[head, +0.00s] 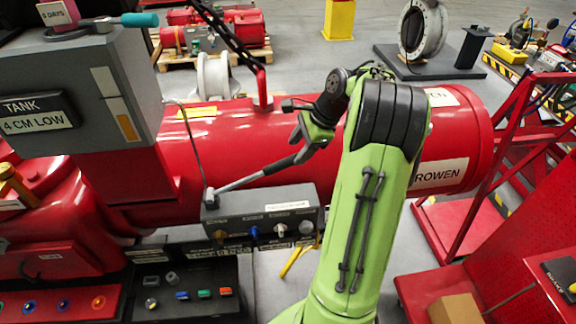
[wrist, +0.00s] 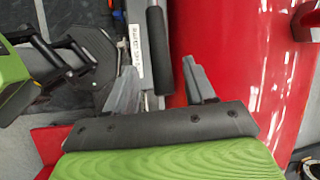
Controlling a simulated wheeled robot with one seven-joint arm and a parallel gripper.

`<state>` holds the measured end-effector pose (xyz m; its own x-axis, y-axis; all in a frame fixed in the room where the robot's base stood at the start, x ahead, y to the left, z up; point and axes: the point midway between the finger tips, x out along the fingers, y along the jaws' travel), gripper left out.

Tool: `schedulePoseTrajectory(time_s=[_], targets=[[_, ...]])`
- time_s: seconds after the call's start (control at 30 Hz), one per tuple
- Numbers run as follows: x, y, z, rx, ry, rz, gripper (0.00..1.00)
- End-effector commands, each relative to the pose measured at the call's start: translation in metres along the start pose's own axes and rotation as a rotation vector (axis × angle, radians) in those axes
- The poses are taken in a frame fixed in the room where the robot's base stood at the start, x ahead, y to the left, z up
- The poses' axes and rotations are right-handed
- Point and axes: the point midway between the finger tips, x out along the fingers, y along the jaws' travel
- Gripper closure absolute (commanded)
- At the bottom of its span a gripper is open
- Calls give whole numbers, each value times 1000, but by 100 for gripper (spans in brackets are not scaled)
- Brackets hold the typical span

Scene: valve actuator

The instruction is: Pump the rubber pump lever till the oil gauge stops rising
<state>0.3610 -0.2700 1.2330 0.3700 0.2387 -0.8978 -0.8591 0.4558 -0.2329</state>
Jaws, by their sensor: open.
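The pump lever is a grey rod with a black rubber grip (head: 283,165). It rises at a low slant to the right from the grey control box (head: 262,212). My gripper (head: 300,135) is open near the grip's upper end. In the wrist view the grip (wrist: 157,50) shows in the gap between my two open fingers (wrist: 163,88), with space on both sides; contact is not visible. A vertical gauge strip (head: 124,118) with an orange lower part is on the grey tank box (head: 80,75), beside a label reading "TANK 4 CM LOW".
A big red cylinder (head: 455,130) lies behind the lever and my arm. The control box has several knobs along its front. A panel with coloured buttons (head: 185,290) is below left. A teal-handled tool (head: 138,19) lies on the tank box. A red frame stands at right.

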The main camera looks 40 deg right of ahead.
Motion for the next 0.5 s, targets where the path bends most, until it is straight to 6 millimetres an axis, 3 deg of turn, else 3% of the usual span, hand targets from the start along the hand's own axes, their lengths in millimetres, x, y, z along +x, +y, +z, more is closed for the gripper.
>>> schedulePoseTrajectory(time_s=[0.03,0.2,0.33,0.5], targets=[[18,2,0,-1,-1,4,46],[52,1,0,-2,-1,2,46],[65,0,0,-2,0,1,46],[68,0,0,-1,1,-1,46]])
